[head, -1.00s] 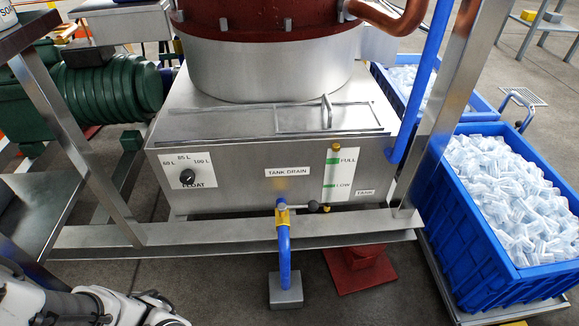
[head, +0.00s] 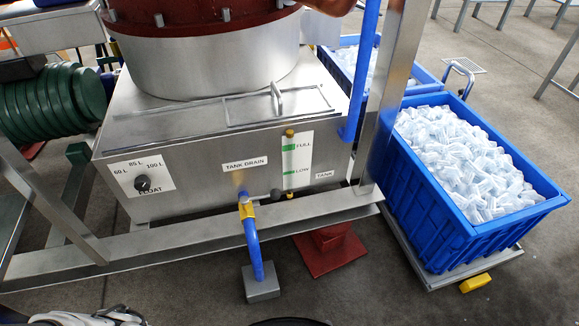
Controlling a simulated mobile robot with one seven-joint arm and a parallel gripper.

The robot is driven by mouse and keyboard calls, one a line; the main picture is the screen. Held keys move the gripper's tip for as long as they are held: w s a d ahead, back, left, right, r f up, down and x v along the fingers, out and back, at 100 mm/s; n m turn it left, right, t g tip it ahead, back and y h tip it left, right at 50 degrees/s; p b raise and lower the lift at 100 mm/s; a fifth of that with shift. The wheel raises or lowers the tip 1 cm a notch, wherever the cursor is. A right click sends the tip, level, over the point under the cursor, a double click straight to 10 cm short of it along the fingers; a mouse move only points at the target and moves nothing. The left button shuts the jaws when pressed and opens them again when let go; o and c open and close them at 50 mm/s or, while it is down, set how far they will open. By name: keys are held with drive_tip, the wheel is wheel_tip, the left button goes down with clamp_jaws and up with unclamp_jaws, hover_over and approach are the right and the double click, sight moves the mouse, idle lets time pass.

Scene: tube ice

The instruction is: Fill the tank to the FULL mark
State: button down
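The steel tank (head: 200,178) stands under a dark red and steel drum. Its front has a white float plate with a black knob (head: 142,184) and the marks 60 L, 85 L and 100 L; which mark the knob points to is too small to tell. A white gauge plate (head: 302,160) carries a green FULL mark (head: 289,147) above a green LOW mark (head: 288,173). I cannot make out a water level. Below the TANK DRAIN label, a yellow-handled drain valve (head: 246,210) joins a blue hose (head: 253,245). Only a bit of my white arm shows at bottom left; my gripper is out of view.
A blue crate (head: 425,215) full of clear tube ice stands on a low cart at right, with another blue crate (head: 430,88) behind it. A steel frame rail (head: 190,240) runs before the tank. A green ribbed machine (head: 45,108) is at left. Floor at bottom right is clear.

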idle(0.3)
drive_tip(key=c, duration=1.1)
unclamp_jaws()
